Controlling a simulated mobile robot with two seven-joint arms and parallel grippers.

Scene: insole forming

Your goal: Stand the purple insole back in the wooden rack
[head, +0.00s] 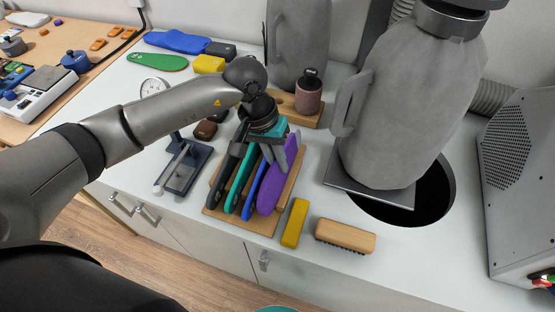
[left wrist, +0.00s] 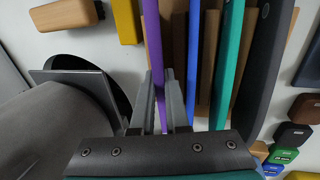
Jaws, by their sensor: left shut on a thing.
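The wooden rack (head: 238,220) stands on the white counter and holds a black insole (head: 222,182), a green insole (head: 240,183) and a blue insole (head: 256,186) on edge, side by side. My left gripper (head: 273,153) is above the rack's right part, shut on the purple insole (head: 277,185). The purple insole is on edge, right of the blue one, its lower end over the rack. In the left wrist view the purple insole (left wrist: 152,40) runs between the fingers (left wrist: 160,95), beside the wooden slats (left wrist: 180,45). Whether its bottom edge touches the rack is hidden. My right gripper is not seen.
A yellow block (head: 295,223) and a wooden brush (head: 345,235) lie right of the rack. A large grey machine (head: 405,110) with a plate stands behind them. A gauge stand (head: 183,168) is to the left. A pink-and-black jar (head: 308,93) stands behind.

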